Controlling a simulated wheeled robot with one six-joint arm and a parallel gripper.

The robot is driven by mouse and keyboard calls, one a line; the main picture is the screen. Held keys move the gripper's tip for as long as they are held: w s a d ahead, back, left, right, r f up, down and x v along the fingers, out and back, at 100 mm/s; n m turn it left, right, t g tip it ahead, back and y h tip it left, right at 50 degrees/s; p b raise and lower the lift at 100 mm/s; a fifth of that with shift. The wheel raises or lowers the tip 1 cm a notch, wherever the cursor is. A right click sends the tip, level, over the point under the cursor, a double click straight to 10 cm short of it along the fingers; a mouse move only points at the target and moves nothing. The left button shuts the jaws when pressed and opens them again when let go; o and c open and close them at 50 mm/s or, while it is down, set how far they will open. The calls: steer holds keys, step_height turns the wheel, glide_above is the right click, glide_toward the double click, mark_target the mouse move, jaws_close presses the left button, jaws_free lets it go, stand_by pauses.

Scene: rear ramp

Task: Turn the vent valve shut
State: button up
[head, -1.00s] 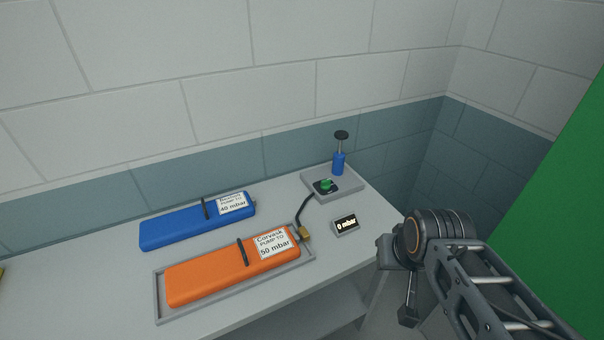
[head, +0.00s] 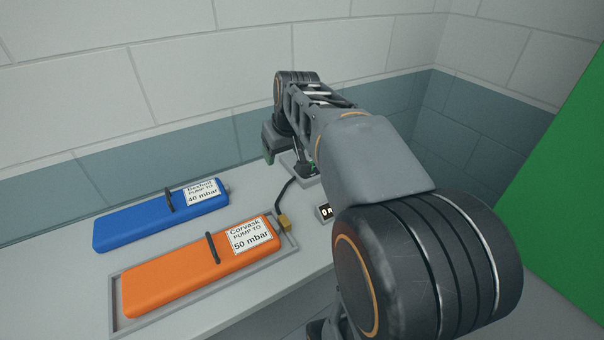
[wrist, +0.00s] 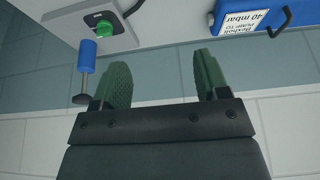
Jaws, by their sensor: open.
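The vent valve is a green knob (wrist: 104,27) on a dark plate in a grey tray (wrist: 70,10), seen at the upper left of the wrist view. A blue hand pump (wrist: 87,55) with a dark round handle stands beside it. My gripper (wrist: 163,72) is open with nothing between its green-padded fingers. The valve lies beyond the left finger, apart from it. In the head view my gripper is at the wall side of the tray (head: 300,164), and my arm hides most of the valve and pump.
An orange case (head: 200,266) labelled Corvask, 50 mbar, lies in a grey frame, with a black hose running from its brass fitting (head: 284,222) toward the tray. A blue case (head: 150,217) labelled 40 mbar lies behind it. The gauge (head: 325,211) is partly hidden. The tiled wall is close behind.

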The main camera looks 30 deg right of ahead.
steer(key=w+d+f+b, duration=0.3)
steer(key=d, duration=0.5)
steer(key=w+d+f+b, duration=0.2)
steer(key=w+d+f, duration=0.15)
steer(key=d, duration=0.35)
steer(key=x, duration=0.8)
steer(key=w+b+x, duration=0.1)
steer(key=x, duration=0.3)
steer(key=shift+d+r, duration=0.1)
steer(key=shift+d, duration=0.15)
steer(key=c, duration=0.9)
